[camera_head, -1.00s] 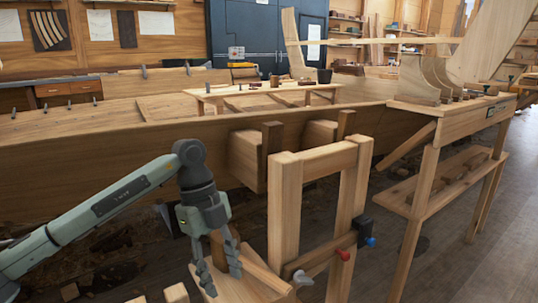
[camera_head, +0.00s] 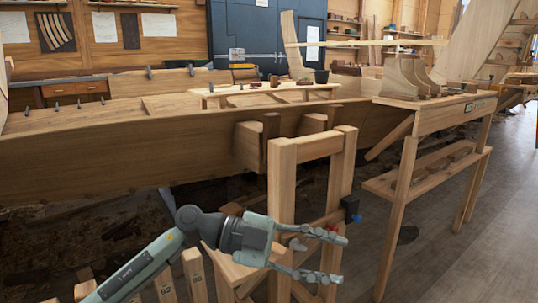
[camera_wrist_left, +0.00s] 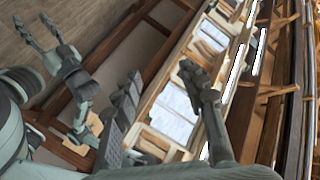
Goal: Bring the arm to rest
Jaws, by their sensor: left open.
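My left arm comes in from the lower left in the head view. Its gripper (camera_head: 338,259) points to the right, its two fingers apart with nothing between them. It appears in front of the lower part of an upright wooden frame (camera_head: 283,195); whether it touches the frame cannot be told. In the left wrist view the left gripper (camera_wrist_left: 162,76) shows two dark fingers spread apart. More grey-green and dark finger-like parts (camera_wrist_left: 75,80), perhaps my right gripper, show at the left there; their state is unclear. The right arm is not in the head view.
The wooden hull (camera_head: 100,160) runs across behind the arm. A clamp with a blue handle (camera_head: 351,209) sits on the frame's right post. Wooden blocks (camera_head: 195,275) stand close below the arm. A trestle bench (camera_head: 440,118) is at right, with open floor (camera_head: 480,255) before it.

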